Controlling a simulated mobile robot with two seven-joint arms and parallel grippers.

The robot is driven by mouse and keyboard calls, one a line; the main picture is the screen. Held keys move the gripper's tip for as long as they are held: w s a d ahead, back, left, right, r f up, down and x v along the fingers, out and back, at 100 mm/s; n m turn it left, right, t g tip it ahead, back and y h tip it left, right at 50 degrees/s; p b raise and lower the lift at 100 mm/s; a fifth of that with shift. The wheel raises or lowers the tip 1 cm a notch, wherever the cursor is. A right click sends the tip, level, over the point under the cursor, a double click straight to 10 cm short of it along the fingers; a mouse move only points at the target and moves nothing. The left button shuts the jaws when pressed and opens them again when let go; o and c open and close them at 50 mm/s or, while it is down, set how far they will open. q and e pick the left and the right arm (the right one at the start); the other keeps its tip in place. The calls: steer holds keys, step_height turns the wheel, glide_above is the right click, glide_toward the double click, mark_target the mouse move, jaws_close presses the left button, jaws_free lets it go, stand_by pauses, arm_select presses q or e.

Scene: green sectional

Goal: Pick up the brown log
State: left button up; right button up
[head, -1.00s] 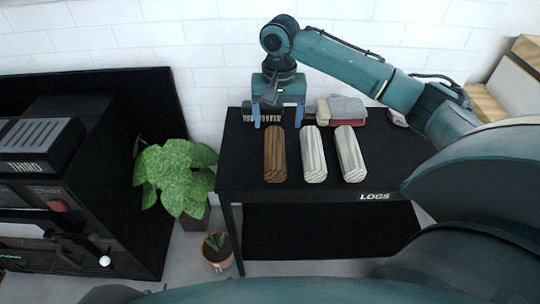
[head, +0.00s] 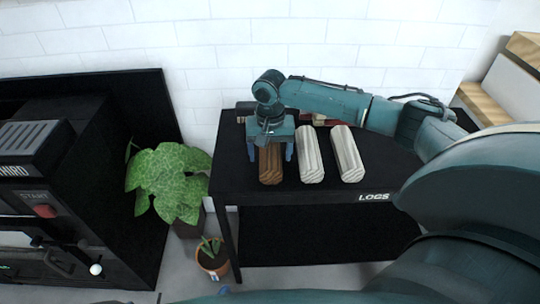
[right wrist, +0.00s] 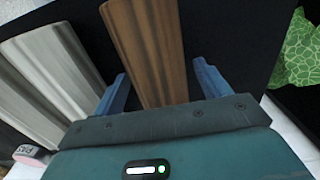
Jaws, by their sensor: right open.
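The brown log (head: 270,168) lies lengthwise on the black table, left of two pale logs. Its far part is hidden under my right gripper (head: 271,155) in the head view. In the right wrist view the brown log (right wrist: 148,50) runs between the two blue fingers of my right gripper (right wrist: 165,85), with a gap on each side. The gripper is open, over and around the log, and not closed on it. My left gripper is not in view.
A pale log (head: 310,158) lies just right of the brown one, and another pale log (head: 346,153) lies farther right on the black table (head: 235,182). A leafy plant (head: 168,182) and a small potted plant (head: 212,258) stand left of the table. A black machine (head: 110,150) is at far left.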

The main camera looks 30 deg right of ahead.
steer(key=c, duration=1.2)
steer(key=shift+c, duration=0.2)
